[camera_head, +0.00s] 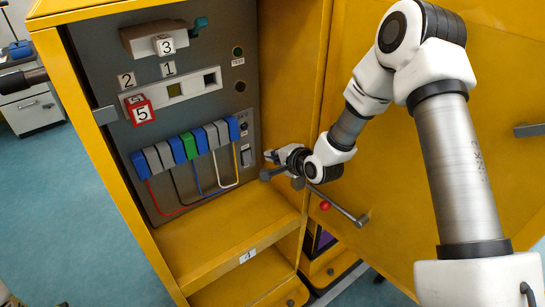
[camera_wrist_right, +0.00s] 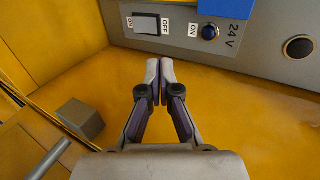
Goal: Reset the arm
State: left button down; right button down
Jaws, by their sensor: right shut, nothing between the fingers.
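My right gripper (camera_head: 272,157) is inside the open yellow cabinet, near the lower right edge of its grey control panel (camera_head: 100,60). A grey lever rod (camera_head: 338,204) sits just below the gripper; a rod (camera_wrist_right: 50,158) and a grey block (camera_wrist_right: 80,118) show at the wrist view's lower left. My left gripper is not in view. I cannot tell which part the task's arm is.
The yellow door (camera_head: 400,180) stands right. A yellow shelf (camera_head: 215,240) lies below.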

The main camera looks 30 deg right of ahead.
jog(key=shift+w+f, duration=0.1)
jog(key=shift+w, duration=0.05)
jog(key=s+a+f+n+g, duration=0.2)
jog(key=s+a+f+g, duration=0.1)
jog(key=s+f, duration=0.65)
jog(key=s+a+f+n+g, duration=0.1)
jog(key=s+a+f+g, duration=0.3)
jog(key=s+f, duration=0.55)
jog(key=s+f+n+g+h, duration=0.1)
jog(key=s+f+n+g, duration=0.1)
jog(key=s+n, duration=0.4)
jog(key=s+f+n+g, duration=0.2)
jog(key=s+n, duration=0.4)
jog(key=s, duration=0.6)
jog(key=shift+f+g+h, duration=0.35)
jog(key=shift+g+h, duration=0.05)
jog(key=shift+g, duration=0.3)
